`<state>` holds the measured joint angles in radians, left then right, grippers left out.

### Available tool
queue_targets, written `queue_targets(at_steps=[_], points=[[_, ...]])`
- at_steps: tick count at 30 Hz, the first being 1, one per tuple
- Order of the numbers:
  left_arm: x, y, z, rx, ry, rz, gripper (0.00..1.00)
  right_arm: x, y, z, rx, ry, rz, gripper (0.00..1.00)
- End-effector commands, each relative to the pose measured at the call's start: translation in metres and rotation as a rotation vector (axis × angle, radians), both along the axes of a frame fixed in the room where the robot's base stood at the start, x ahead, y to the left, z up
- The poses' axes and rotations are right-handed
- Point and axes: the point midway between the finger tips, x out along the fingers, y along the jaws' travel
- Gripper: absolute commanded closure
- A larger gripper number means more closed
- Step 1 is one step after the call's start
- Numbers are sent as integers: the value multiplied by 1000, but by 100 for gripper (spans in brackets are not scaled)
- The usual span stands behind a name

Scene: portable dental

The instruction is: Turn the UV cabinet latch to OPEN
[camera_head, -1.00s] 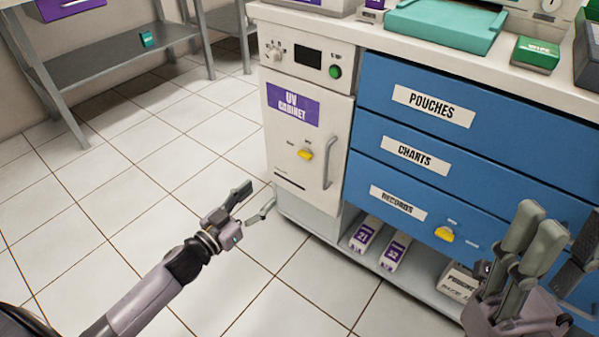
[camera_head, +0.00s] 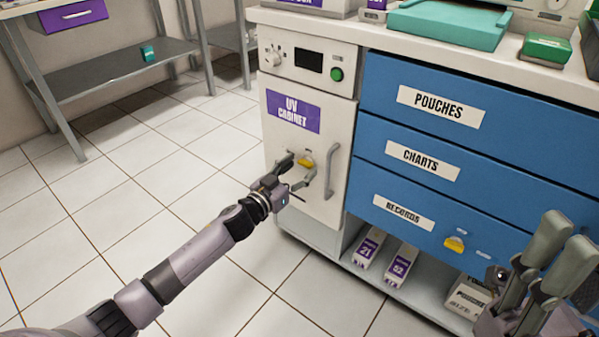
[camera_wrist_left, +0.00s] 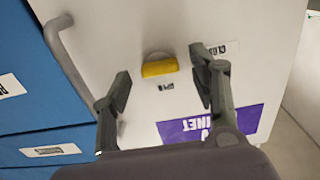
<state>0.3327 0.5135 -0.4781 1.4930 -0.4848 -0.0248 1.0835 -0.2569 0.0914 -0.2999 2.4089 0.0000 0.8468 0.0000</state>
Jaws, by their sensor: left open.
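The UV cabinet (camera_head: 285,185) is a white door with a purple sign (camera_head: 292,111). Its yellow latch (camera_head: 306,162) sits below the sign; in the wrist view the latch (camera_wrist_left: 159,67) is a bar lying roughly level. One small label (camera_wrist_left: 166,87) is beside its long side and another (camera_wrist_left: 228,48), partly behind a finger, is off to its right. My left gripper (camera_head: 298,170) is open in front of the door, its fingers on either side of the latch in the wrist view, with no visible contact. My right gripper (camera_head: 566,252) is at the lower right, cut off by the frame.
A vertical door handle (camera_head: 331,167) stands just right of the latch. Blue drawers (camera_head: 425,135) adjoin the cabinet, with another yellow latch (camera_head: 454,244) on the lowest one. Boxes (camera_head: 400,262) sit on the shelf underneath. The tiled floor (camera_head: 110,230) at left is clear.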

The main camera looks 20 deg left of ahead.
Motion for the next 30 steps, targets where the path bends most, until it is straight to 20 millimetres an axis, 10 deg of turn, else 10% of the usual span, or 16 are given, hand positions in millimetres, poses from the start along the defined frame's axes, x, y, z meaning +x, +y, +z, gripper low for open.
queue_targets(at_steps=[12, 30], points=[[6, -2, 0, 1, 1, 0, 46, 0, 0, 2, -2, -8, 0, 60], [6, -2, 0, 1, 1, 0, 86, 0, 0, 2, 0, -9, 1, 60]])
